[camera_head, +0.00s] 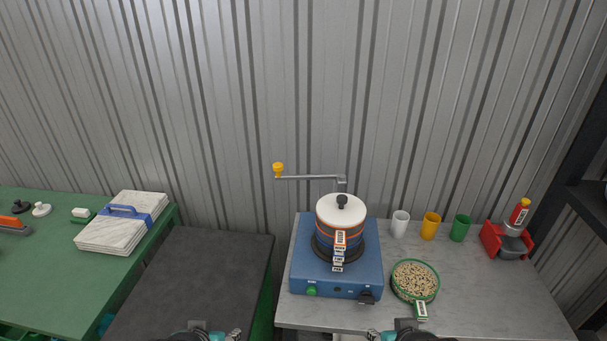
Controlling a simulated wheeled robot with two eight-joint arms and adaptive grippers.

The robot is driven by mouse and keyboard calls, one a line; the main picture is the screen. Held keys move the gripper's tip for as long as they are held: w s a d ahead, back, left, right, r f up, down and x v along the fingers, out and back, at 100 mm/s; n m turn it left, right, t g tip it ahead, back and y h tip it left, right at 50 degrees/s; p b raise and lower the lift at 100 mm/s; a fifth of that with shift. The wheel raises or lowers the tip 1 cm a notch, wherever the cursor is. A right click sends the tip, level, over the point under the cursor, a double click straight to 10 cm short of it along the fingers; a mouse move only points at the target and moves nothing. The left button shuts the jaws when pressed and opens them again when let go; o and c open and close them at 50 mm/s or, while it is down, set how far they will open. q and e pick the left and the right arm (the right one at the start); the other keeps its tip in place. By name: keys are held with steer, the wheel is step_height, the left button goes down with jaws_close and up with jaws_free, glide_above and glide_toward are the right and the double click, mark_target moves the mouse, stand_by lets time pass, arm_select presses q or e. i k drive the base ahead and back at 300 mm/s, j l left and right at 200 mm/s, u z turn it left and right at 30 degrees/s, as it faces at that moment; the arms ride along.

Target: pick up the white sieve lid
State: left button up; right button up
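A round white lid (340,207) with a black knob sits on top of a blue cylinder (338,238) with orange bands and white labels. The cylinder stands on a blue machine (336,275) on the grey table. My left gripper (214,335) shows only as a small part at the bottom edge, over the dark table and far from the lid. My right gripper (405,333) is also mostly cut off by the bottom edge, in front of the machine and lower right of the lid. The fingers of both are not clear.
A crank arm (312,177) with a yellow knob extends left behind the lid. A green-rimmed sieve (437,283) of grains, white, orange and green cups (430,228), and a red device (491,239) stand on the right. The dark table (200,280) is bare.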

mark_target(343, 210)
steer(key=l+z, duration=0.1)
steer(key=z, duration=0.3)
steer(key=i+l+z, duration=0.1)
steer(key=z, duration=0.3)
steer(key=i+z, duration=0.1)
steer(key=z, duration=0.35)
steer(key=i+l+z, duration=0.25)
steer(key=i+z, duration=0.3)
steer(key=k, duration=0.05)
